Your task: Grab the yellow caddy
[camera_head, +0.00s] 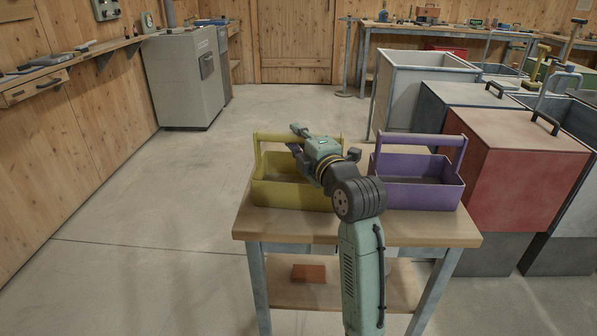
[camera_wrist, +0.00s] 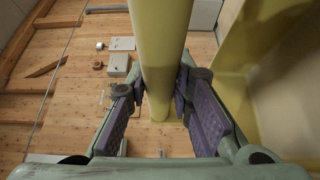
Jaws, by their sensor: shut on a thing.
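The yellow caddy (camera_head: 290,195) stands on the small wooden table (camera_head: 340,224), at the left of its top. It is an open box with raised ends and a bar handle across the top. My gripper (camera_head: 297,140) is at this handle, and my arm hides part of the caddy's right side. In the wrist view the yellow handle (camera_wrist: 160,60) runs between the two purple-padded fingers of my gripper (camera_wrist: 158,100), which are shut on it. The caddy's yellow wall (camera_wrist: 270,90) shows at the right.
A purple caddy (camera_head: 420,192) stands to the right on the same table. A reddish-brown block (camera_head: 309,273) lies on the lower shelf. Red and grey bins (camera_head: 510,190) stand close at the right. The floor (camera_head: 150,230) at the left is clear.

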